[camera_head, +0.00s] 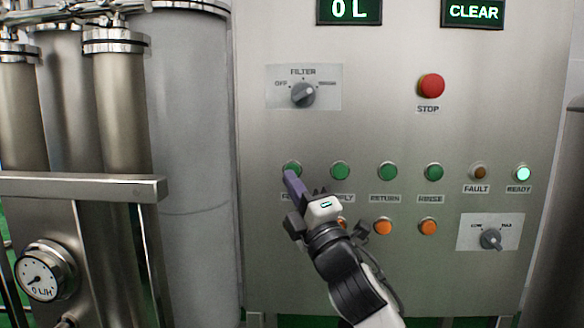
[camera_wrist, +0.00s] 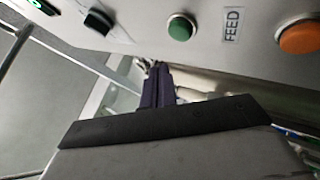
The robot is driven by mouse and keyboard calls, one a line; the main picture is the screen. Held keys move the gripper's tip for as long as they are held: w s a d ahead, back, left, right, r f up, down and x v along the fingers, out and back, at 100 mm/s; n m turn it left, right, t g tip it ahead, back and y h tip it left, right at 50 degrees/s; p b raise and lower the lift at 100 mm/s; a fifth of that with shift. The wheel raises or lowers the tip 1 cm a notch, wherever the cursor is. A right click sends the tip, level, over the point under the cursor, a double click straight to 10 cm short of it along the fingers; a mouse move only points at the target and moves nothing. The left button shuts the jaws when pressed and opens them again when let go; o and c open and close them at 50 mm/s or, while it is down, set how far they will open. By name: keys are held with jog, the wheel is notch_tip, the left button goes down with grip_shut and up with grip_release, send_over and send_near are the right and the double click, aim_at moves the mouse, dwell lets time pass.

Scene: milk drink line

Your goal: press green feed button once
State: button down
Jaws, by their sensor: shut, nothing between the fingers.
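The green feed button (camera_head: 292,167) is the leftmost in the row of green buttons on the steel panel. In the wrist view the green button (camera_wrist: 181,28) stands beside its FEED label (camera_wrist: 231,26). My gripper (camera_head: 290,176) is shut and empty, its purple fingers pointing at the panel just below the button and covering part of its label in the head view. In the wrist view the fingertips of my gripper (camera_wrist: 158,68) show apart from the button in the picture. Contact with the panel cannot be told.
More green buttons (camera_head: 341,170) sit to the right, with orange buttons (camera_head: 383,227) below. A filter knob (camera_head: 303,95) and a red stop button (camera_head: 431,86) are above. Displays read 0 L (camera_head: 349,10) and CLEAR (camera_head: 473,12). The ready lamp (camera_head: 523,173) is lit.

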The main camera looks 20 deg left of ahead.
jog(key=shift+w+a, duration=0.2)
jog(key=shift+w, duration=0.5)
jog(key=shift+w+a, duration=0.2)
jog(key=shift+w, duration=0.5)
dwell(1.0)
jog(key=shift+w+a, duration=0.1)
jog(key=shift+w, duration=0.3)
jog(key=shift+w+a, duration=0.1)
jog(key=shift+w, duration=0.35)
dwell(0.5)
jog(key=shift+b, duration=0.3)
jog(key=shift+s+d+b, duration=0.25)
jog(key=shift+s+b, duration=0.05)
jog(key=shift+s, duration=0.55)
jog(key=s, duration=0.2)
jog(key=s+d+b, duration=0.1)
jog(key=s, duration=0.1)
jog(key=shift+s+d, duration=0.2)
jog(key=shift+s, duration=0.2)
